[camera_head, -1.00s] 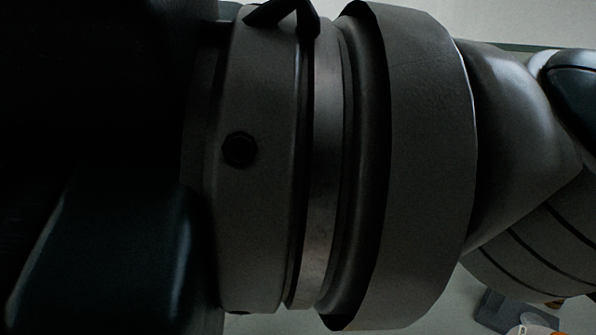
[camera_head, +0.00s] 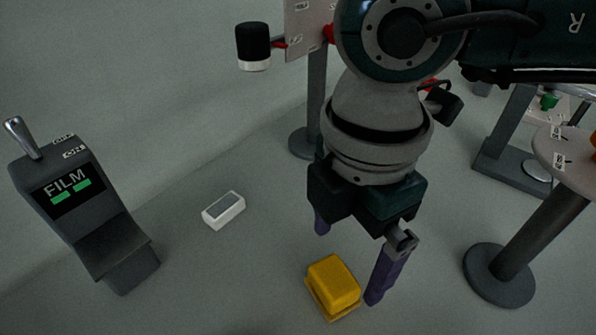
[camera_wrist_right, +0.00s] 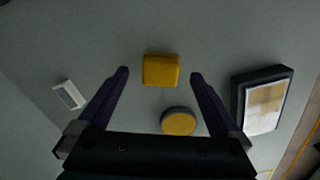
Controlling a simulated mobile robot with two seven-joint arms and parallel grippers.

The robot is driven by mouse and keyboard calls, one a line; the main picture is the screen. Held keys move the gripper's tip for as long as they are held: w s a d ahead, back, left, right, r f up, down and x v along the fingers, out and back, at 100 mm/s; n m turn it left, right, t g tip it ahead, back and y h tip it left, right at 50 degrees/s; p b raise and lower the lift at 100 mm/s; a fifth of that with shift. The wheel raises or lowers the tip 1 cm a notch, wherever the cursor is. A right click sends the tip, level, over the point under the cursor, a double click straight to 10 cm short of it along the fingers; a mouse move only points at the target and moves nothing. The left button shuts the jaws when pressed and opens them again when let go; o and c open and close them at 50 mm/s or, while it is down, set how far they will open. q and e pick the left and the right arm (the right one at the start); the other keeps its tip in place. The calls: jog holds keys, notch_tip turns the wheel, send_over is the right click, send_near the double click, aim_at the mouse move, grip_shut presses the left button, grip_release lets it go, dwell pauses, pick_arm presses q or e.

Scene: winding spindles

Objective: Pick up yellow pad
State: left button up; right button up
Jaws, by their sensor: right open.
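The yellow pad (camera_head: 333,283) is a small block with rounded edges on the grey surface, low in the middle of the head view. It also shows in the right wrist view (camera_wrist_right: 161,70), just beyond and between the fingertips. My right gripper (camera_head: 346,262) is open, with its purple fingers pointing down over the pad. One finger is close to the pad's right side in the head view; I cannot tell whether it touches. My left gripper is not in view.
A dark FILM box (camera_head: 85,205) with a lever stands at left. A small white block (camera_head: 223,210) lies left of the pad. A round stand (camera_head: 499,275) is at right. The wrist view shows a yellow-topped disc (camera_wrist_right: 178,122) and a dark-framed tray (camera_wrist_right: 238,100).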

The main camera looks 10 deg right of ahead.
aim_at(339, 273)
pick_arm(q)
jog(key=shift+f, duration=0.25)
pick_arm(e)
jog(key=f, duration=0.4)
jog(key=shift+s+a+f, duration=0.15)
jog(key=shift+a+f, duration=0.05)
jog(key=shift+f, duration=0.2)
jog(key=c, duration=1.5)
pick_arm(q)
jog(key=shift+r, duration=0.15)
pick_arm(e)
jog(key=shift+r, duration=0.55)
jog(key=shift+c, duration=0.2)
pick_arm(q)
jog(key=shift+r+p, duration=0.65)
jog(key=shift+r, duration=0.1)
pick_arm(e)
notch_tip(339, 273, up, 19)
